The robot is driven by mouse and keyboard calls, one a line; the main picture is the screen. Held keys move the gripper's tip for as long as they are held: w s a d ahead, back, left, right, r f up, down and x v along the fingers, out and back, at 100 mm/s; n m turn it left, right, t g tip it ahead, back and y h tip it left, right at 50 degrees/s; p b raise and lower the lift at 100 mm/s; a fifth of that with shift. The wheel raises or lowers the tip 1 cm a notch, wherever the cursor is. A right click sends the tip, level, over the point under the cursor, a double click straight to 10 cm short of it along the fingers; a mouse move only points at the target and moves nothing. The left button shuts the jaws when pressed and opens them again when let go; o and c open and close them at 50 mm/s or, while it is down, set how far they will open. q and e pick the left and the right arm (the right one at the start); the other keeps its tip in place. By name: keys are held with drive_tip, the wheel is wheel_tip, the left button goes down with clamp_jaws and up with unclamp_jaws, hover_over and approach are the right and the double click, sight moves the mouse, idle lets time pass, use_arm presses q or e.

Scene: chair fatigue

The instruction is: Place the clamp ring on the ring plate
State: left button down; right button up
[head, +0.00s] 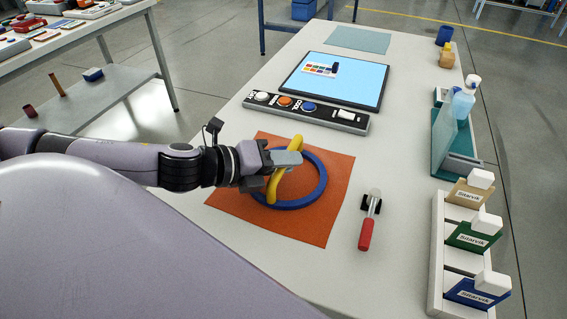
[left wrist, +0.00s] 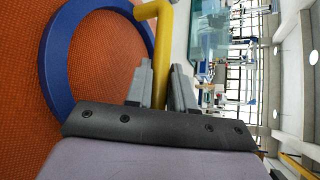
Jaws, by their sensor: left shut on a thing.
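The clamp ring looks to be the blue ring (head: 322,185) with a yellow bar handle (head: 271,191) arching across it. The ring lies flat on, or just above, an orange mat (head: 325,224). My left gripper (head: 284,164) is over the ring, shut on the yellow handle. In the left wrist view the handle (left wrist: 162,45) passes between the fingers (left wrist: 160,88), and the blue ring (left wrist: 52,62) shows beside them over the orange weave. I cannot pick out a separate ring plate. My right gripper is not in view.
A screwdriver-like tool with a red handle (head: 366,234) lies right of the mat. A button panel (head: 325,116) and a blue-screened tablet (head: 350,81) are behind it. A white rack (head: 437,255) with labelled boxes lines the right edge.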

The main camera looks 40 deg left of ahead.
use_arm(q)
drive_tip(key=shift+s+f+b, duration=0.15)
drive_tip(key=shift+f+b, duration=0.15)
drive_tip(key=shift+f, duration=0.5)
drive_tip(key=c, duration=1)
unclamp_jaws()
drive_tip(key=shift+a+f, duration=0.1)
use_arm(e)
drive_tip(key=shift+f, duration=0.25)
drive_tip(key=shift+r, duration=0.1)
